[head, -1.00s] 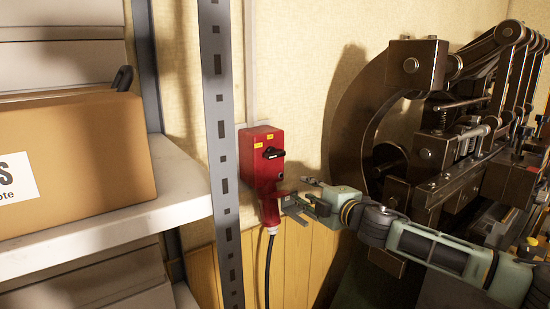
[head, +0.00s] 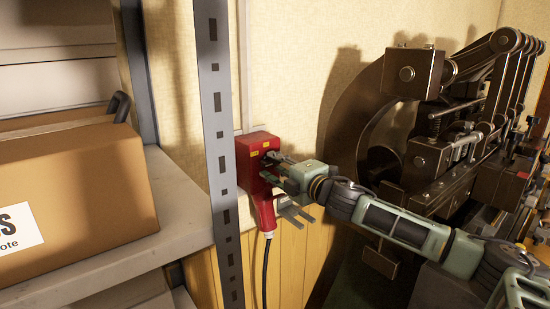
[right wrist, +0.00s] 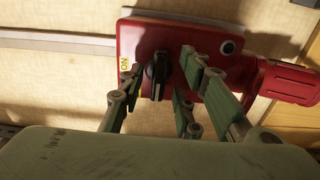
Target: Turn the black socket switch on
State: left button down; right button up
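The red socket box (head: 245,160) is mounted on the wall, right of the shelf post. Its black switch (right wrist: 155,75) shows in the right wrist view, its handle lying crosswise to the direction of the yellow ON label (right wrist: 126,64). My right gripper (head: 272,168) is at the front of the box and covers most of the switch in the head view. In the right wrist view its fingers (right wrist: 160,72) are apart, one on each side of the switch, with small gaps visible. Whether a fingertip touches it is unclear. My left gripper is not in view.
A red plug (head: 265,213) with a black cable hangs under the box. A grey shelf post (head: 218,150) stands close on the left, with a cardboard box (head: 80,185) on the shelf. A large dark press (head: 430,150) stands on the right.

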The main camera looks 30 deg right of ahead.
jog(key=shift+w, duration=0.15)
grip_shut()
dwell(0.4)
